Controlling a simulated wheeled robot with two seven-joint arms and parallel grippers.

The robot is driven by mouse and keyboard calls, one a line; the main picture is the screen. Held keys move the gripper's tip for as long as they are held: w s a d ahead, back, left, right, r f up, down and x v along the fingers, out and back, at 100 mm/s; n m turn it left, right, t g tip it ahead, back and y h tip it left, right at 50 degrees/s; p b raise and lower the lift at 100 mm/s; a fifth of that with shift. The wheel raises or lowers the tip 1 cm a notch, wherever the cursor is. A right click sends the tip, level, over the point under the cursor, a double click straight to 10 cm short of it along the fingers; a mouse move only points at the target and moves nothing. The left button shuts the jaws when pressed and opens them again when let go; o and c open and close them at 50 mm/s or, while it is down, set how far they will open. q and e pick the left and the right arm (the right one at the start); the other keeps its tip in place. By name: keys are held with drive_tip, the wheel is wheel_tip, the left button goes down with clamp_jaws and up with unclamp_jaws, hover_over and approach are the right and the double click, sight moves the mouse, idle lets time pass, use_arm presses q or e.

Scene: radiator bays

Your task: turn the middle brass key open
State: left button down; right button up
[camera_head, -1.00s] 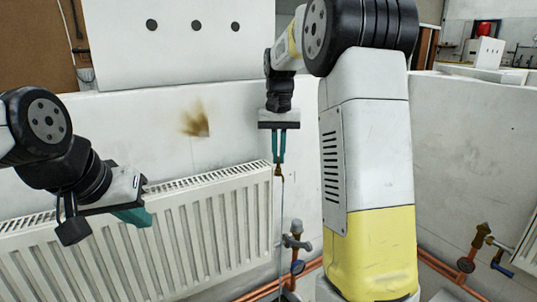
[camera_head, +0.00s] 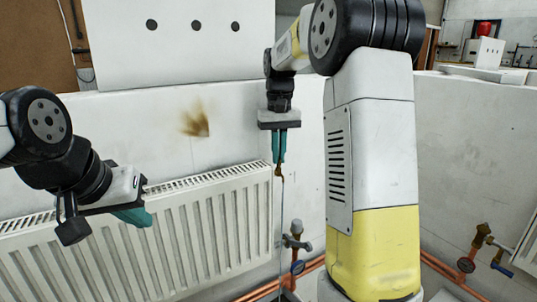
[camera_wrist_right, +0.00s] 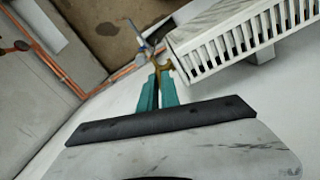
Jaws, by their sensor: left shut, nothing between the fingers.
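A small brass key (camera_head: 280,170) is at the tips of my right gripper (camera_head: 279,150), beside the right end of the white radiator. A thin grey line runs down from it. The right gripper points down, with its teal fingers close together on the key. In the right wrist view, the brass key (camera_wrist_right: 163,63) shows at the fingertips of the right gripper (camera_wrist_right: 160,80); its far end is hard to make out. My left gripper (camera_head: 134,215) is shut and empty in front of the radiator, far left of the key.
The white radiator (camera_head: 195,235) fills the lower left. A copper and grey valve (camera_head: 296,238) stands at its right end above copper pipes (camera_head: 310,265). Another valve (camera_head: 480,238) is at the far right. My right arm hides the wall between them.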

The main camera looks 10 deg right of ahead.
drive_tip(key=o, duration=0.4)
drive_tip(key=shift+o, duration=0.2)
